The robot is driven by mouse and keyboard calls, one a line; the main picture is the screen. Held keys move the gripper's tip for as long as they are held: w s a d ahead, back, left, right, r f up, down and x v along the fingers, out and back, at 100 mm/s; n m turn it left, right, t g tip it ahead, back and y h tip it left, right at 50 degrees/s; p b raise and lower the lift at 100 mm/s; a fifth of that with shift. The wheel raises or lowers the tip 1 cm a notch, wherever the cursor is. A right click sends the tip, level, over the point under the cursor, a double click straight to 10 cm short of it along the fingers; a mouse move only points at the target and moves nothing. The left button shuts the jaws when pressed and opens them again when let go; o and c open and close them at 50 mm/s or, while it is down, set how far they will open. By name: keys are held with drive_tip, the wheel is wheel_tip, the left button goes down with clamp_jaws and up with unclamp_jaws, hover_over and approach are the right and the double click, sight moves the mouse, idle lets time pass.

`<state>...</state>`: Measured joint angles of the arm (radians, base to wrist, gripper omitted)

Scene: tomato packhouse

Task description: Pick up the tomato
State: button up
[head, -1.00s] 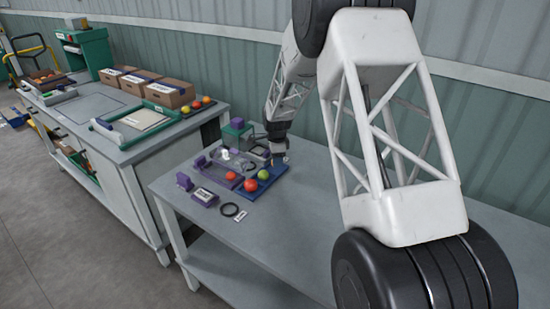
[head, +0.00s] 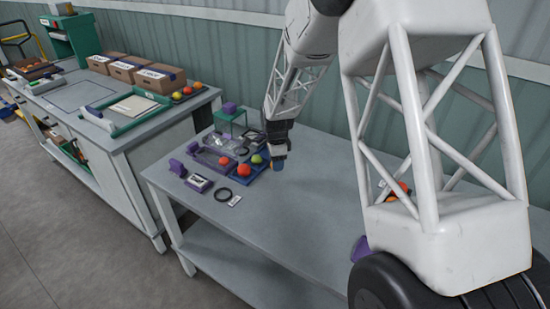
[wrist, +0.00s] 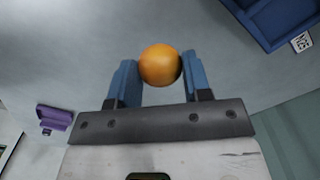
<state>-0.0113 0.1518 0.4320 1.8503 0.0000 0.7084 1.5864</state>
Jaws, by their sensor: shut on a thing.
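My gripper (wrist: 160,75) is shut on an orange tomato (wrist: 160,65), which sits between the two blue fingertips in the wrist view. Grey table surface shows behind it. In the head view my gripper (head: 279,165) hangs just right of the blue tray (head: 262,171), and the held tomato cannot be made out there. A green tomato (head: 257,159) and a red tomato (head: 244,170) are at the blue tray. Another red tomato (head: 223,161) lies by the purple tray (head: 206,161).
More red tomatoes (head: 404,187) and a purple piece (head: 360,248) show partly behind my arm. The table's middle is clear.

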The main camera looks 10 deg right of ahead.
drive_tip(key=shift+s, duration=0.15)
idle(0.6)
drive_tip(key=w+a+r+n, duration=0.2)
drive_tip(key=w+a+n, duration=0.2)
drive_tip(key=w+a, duration=0.3)
drive_tip(key=w+a+r+n, duration=0.2)
drive_tip(key=w+a+n, duration=0.3)
drive_tip(key=a, duration=1)
drive_tip(key=w, duration=0.2)
drive_tip(key=shift+w, duration=0.4)
drive_tip(key=shift+f, duration=0.25)
drive_tip(key=shift+f, duration=3.3)
